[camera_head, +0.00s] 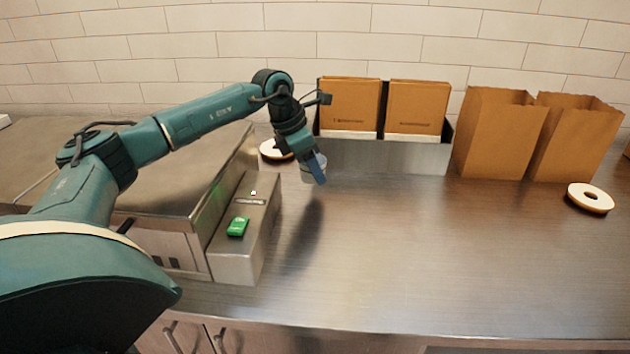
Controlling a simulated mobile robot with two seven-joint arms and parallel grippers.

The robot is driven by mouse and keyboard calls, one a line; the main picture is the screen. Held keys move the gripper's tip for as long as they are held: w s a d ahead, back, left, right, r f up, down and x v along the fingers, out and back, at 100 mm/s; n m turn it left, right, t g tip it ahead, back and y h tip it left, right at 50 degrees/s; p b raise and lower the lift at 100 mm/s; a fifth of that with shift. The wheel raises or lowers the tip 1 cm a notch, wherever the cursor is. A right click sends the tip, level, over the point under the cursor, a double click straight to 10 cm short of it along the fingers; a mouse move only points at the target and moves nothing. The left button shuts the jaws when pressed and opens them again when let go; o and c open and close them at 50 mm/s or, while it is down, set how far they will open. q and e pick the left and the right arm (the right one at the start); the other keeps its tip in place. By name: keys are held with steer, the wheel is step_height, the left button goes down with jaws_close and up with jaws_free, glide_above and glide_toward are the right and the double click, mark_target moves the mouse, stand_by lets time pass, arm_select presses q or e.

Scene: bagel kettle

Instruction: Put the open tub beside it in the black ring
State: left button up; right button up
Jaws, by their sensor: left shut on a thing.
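My left gripper (315,171) reaches in from the left and points down above the counter, in front of the steel holder. It is shut on a small pale grey tub (306,174), which is partly hidden by the blue finger. I cannot see into the tub. A round cream piece with a dark middle (267,149) lies just behind and left of the gripper, partly covered by it. I cannot clearly make out a separate black ring. My right gripper is not in view.
A steel holder (385,157) with brown folded bags stands at the back. Two open paper bags (497,135) (573,138) stand right of it. A steel unit (195,180) and a narrow box with a green item (238,227) stand left. The counter's front middle (420,265) is clear.

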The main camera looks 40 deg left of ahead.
mark_target(313, 182)
arm_select(q)
steer(key=shift+f, duration=2.15)
steer(key=shift+f, duration=0.25)
steer(key=o, duration=0.9)
steer(key=shift+r, duration=0.1)
steer(key=shift+o, duration=0.2)
